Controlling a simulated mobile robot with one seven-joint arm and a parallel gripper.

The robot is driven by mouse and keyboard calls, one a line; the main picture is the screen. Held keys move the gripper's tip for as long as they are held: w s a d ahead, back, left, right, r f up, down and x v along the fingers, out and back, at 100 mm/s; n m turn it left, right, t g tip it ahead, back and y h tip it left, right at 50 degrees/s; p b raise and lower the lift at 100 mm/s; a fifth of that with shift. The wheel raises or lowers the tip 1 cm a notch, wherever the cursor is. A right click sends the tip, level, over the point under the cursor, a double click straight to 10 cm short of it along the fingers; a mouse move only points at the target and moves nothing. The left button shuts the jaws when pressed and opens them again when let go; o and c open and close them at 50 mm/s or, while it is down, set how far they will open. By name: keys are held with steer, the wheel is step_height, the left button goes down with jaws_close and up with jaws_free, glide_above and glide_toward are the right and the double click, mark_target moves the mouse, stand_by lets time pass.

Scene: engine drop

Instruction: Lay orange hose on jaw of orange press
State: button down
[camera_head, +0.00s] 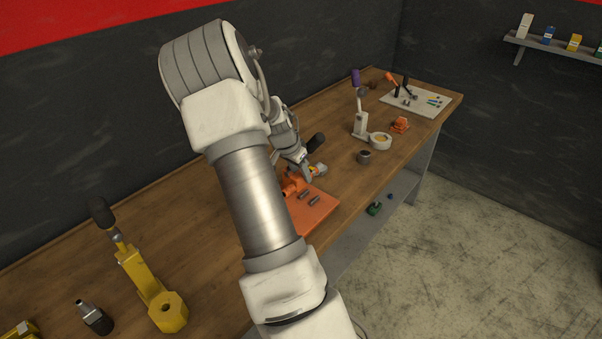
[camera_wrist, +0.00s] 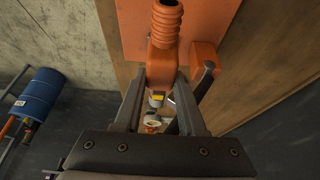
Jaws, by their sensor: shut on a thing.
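The orange hose (camera_wrist: 166,38) is a ribbed tube with a dark open end, upper middle in the wrist view. My gripper (camera_wrist: 161,82) is shut on its smooth lower part, above the orange board (camera_wrist: 128,15). In the head view the hose (camera_head: 292,186) shows at the edge of my arm, by my gripper (camera_head: 308,174). Beside the hose in the wrist view is an orange block (camera_wrist: 205,57) with a dark lever, probably part of the orange press. Its jaw is not clearly visible. In the head view a black handle (camera_head: 317,141) rises behind my gripper, probably the press's.
Small grey cylinders (camera_head: 309,198) lie on the orange board (camera_head: 318,218). A dark cup (camera_head: 364,157) and a white press (camera_head: 361,122) stand to the right. A yellow press (camera_head: 150,290) stands at left. My arm hides the middle of the bench.

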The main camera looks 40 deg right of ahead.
steer(key=shift+f, duration=0.1)
step_height(320, 180, down, 8)
steer(key=b, duration=0.6)
steer(key=shift+r, duration=0.2)
steer(key=shift+f+b, duration=0.6)
steer(key=shift+b, duration=0.15)
steer(key=shift+c, duration=2.1)
jaws_free()
steer(key=shift+r, duration=0.1)
steer(key=v, duration=1.7)
steer(key=shift+r, duration=0.15)
